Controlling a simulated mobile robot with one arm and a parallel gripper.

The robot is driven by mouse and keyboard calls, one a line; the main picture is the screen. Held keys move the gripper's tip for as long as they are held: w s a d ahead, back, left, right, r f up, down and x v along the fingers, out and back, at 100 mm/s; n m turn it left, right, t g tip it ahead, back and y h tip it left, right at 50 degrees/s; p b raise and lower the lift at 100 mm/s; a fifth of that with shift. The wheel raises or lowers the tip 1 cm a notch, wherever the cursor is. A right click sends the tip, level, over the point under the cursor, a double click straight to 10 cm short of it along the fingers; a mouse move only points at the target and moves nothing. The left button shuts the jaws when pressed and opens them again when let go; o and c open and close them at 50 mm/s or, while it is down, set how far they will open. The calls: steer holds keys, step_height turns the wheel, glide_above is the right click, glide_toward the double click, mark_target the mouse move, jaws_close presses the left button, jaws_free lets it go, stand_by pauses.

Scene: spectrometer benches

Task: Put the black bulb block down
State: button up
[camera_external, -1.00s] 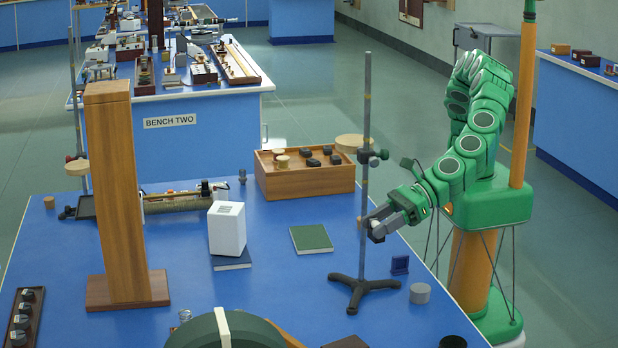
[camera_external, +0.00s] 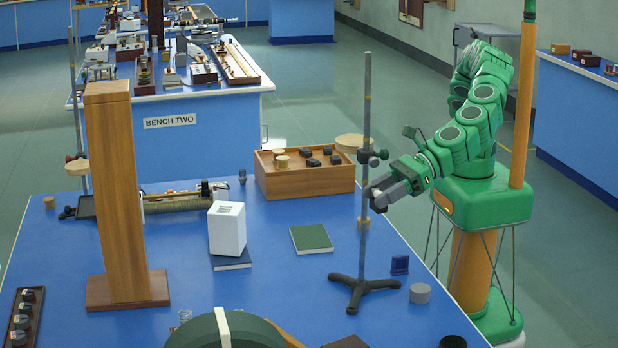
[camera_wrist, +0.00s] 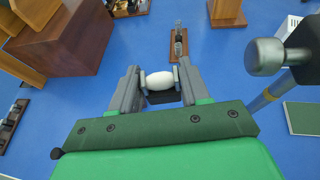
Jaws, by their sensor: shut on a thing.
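The black bulb block shows in the wrist view as a white, rounded bulb with a dark block (camera_wrist: 160,99) behind it, between the jaws. My gripper (camera_wrist: 160,78) is shut on it. In the external view my gripper (camera_external: 374,197) is above the right part of the blue bench, close beside the upright rod of a stand. The pale bulb (camera_external: 376,193) shows at the fingertips there, and the dark block is hard to make out. The held block is in the air, clear of the bench top.
The clamp stand (camera_external: 364,230) rises close to my gripper; its grey knob (camera_wrist: 264,57) looms at right in the wrist view. A dark green book (camera_external: 311,239), a blue block (camera_external: 400,264) and a grey cylinder (camera_external: 420,293) are nearby.

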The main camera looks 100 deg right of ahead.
steer(key=s+d+f+m+h, duration=0.3)
steer(key=s+d+f+h, duration=0.1)
steer(key=s+d+f, duration=0.6)
steer(key=w+d+f+m+g+h, duration=0.25)
steer(key=w+d+m, duration=0.2)
steer(key=d, duration=0.95)
steer(key=w+d+f+m+g+h, duration=0.1)
steer(key=w+d+m+g+h, duration=0.3)
steer(key=d, duration=1)
steer(key=w+d+f+m+g+h, duration=0.15)
steer(key=w+d+m+h, duration=0.3)
steer(key=d, duration=1.05)
steer(key=shift+n+y, duration=0.3)
steer(key=shift+n, duration=0.1)
steer(key=w+f, duration=0.2)
steer(key=w, duration=0.2)
steer(key=w+a+f, duration=0.1)
steer(key=w+f, duration=0.2)
steer(key=w, duration=0.2)
steer(key=w+a+f, duration=0.1)
steer(key=w+f, duration=0.2)
steer(key=w, duration=0.1)
steer(key=shift+w+f, duration=0.15)
steer(key=shift+w, duration=0.05)
steer(key=shift+w+a+f, duration=0.15)
steer(key=shift+w+f, duration=0.4)
steer(key=shift+f, duration=1.7)
